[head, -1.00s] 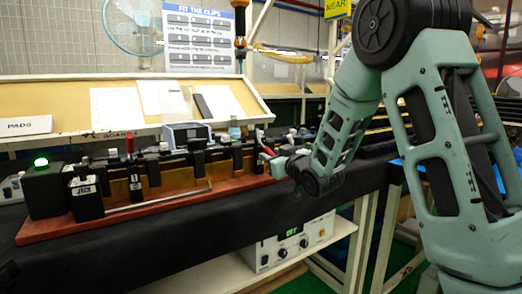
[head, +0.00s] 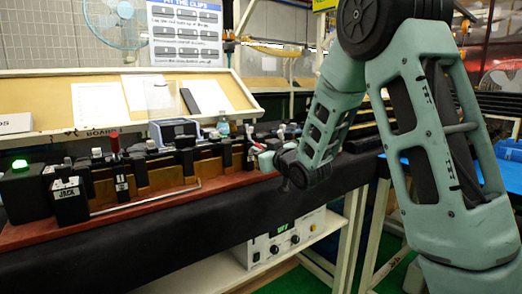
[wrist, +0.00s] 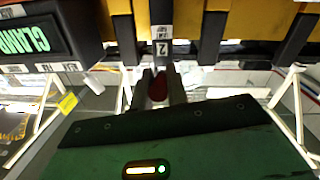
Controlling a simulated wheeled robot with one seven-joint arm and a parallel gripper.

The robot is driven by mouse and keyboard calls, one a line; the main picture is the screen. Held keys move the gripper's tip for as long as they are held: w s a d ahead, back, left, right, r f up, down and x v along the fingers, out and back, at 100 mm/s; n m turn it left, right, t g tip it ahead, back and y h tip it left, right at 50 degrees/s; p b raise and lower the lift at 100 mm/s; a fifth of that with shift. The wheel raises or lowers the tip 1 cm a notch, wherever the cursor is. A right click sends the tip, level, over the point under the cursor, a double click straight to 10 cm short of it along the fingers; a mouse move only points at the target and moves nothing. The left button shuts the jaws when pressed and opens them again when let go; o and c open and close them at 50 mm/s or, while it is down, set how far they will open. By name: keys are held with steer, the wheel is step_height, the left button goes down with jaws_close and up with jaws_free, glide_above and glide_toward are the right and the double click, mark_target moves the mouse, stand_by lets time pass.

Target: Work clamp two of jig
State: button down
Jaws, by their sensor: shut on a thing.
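The jig (head: 215,188) is a long red-brown base with a row of black clamps and yellow-brown plates, on a black-covered bench. My gripper (head: 262,158) is at the jig's right end in the head view, partly hidden by my wrist. In the wrist view, my gripper (wrist: 158,92) is shut on a dark red handle (wrist: 158,86). The handle is in line with a black clamp post (wrist: 161,22) labelled 2 (wrist: 162,48). Another red-topped clamp handle (head: 114,143) stands upright further left on the jig.
A black box marked JACK (head: 69,200) and a box with a lit green lamp (head: 20,165) stand at the jig's left end. A sloped board with papers (head: 95,103) is behind. In the wrist view, a black block with green lettering (wrist: 30,38) is close at left.

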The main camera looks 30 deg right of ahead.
mark_target(257, 143)
steer(key=shift+s+r+g+p, duration=0.2)
steer(key=shift+r+g+p, duration=1.45)
steer(key=shift+p, duration=2.85)
steer(key=r+g+p, duration=0.1)
steer(key=p, duration=0.3)
steer(key=g+p, duration=0.2)
steer(key=p, duration=0.3)
steer(key=shift+w+r+g, duration=0.1)
steer(key=shift+r+g, duration=0.15)
steer(key=shift+r, duration=0.15)
steer(key=g+p, duration=0.1)
steer(key=p, duration=0.3)
steer(key=r+g+p, duration=0.1)
steer(key=p, duration=0.3)
steer(key=shift+w+r+g, duration=0.25)
steer(key=shift+w+g, duration=0.05)
steer(key=g+p, duration=0.1)
steer(key=p, duration=0.2)
steer(key=r+g+p, duration=0.1)
steer(key=p, duration=0.2)
steer(key=shift+w+p, duration=0.35)
steer(key=g+p, duration=0.1)
steer(key=p, duration=0.3)
steer(key=shift+w+n+g, duration=0.3)
steer(key=shift+g, duration=0.1)
steer(key=shift+w+g+p, duration=0.15)
steer(key=shift+g+p, duration=0.15)
steer(key=shift+p, duration=0.2)
steer(key=shift+f, duration=0.1)
